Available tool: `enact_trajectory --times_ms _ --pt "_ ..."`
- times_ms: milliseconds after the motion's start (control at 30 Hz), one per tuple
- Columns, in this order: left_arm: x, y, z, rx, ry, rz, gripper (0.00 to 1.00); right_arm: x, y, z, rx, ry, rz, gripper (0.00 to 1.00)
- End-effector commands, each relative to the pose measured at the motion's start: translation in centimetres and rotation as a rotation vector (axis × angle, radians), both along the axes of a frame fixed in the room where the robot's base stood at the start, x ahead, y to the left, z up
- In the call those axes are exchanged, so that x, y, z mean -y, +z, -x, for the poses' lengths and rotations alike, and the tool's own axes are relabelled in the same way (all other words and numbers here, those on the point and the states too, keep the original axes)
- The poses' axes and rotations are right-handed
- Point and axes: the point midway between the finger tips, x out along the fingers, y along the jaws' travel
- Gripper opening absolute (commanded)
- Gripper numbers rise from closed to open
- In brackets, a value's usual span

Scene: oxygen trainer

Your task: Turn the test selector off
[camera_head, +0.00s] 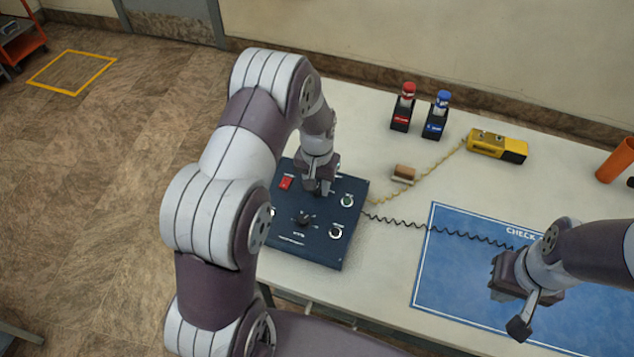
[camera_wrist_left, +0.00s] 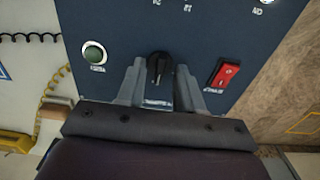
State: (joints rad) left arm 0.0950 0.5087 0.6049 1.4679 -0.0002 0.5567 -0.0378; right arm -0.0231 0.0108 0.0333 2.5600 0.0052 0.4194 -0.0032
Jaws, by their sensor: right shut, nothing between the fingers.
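The dark blue control panel (camera_head: 330,258) lies on the table. In the left wrist view, a black rotary knob (camera_wrist_left: 159,68) sits between a green button (camera_wrist_left: 94,54) and a red rocker switch (camera_wrist_left: 222,76). My left gripper (camera_head: 318,190) points down over this knob and hides it in the head view. Its two fingers (camera_wrist_left: 159,85) are apart, one on each side of the knob; contact cannot be told. A second black knob (camera_head: 304,220) sits lower on the panel. The labels are too small to read, so which knob is the test selector is unclear. My right gripper (camera_head: 503,277) is shut and empty above the blue mat.
The blue mat (camera_head: 425,285) covers the table's right part. A coiled black cable (camera_head: 425,227) runs from panel to mat. Red-topped (camera_head: 404,105) and blue-topped (camera_head: 438,113) bottles, a yellow device (camera_head: 497,146), a small brown block (camera_head: 404,173) and an orange cylinder (camera_head: 616,160) stand behind.

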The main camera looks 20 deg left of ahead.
Motion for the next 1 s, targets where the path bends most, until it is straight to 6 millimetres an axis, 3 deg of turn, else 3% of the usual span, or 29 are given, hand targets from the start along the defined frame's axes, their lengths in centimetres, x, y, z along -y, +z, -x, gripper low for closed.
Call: enact_trajectory --times_ms 133,233,500,700,1000 --pt "0.0 0.1 0.0 -0.001 0.0 0.0 0.36 0.0 0.0 0.0 0.0 0.0 0.0 0.0" --pt "0.0 1.2 0.0 0.001 0.0 0.0 0.36 0.0 -0.2 0.0 0.0 0.0 0.0 0.0" --pt "0.0 8.3 0.0 0.005 0.0 0.0 0.36 0.0 -1.0 0.0 0.0 0.0 0.0 0.0" --pt "0.0 11.9 0.0 0.001 0.0 0.0 0.36 0.0 -1.2 0.0 0.0 0.0 0.0 0.0" --pt "0.0 12.7 0.1 -0.001 0.0 0.0 0.36 0.0 -1.2 0.0 0.0 0.0 0.0 0.0"
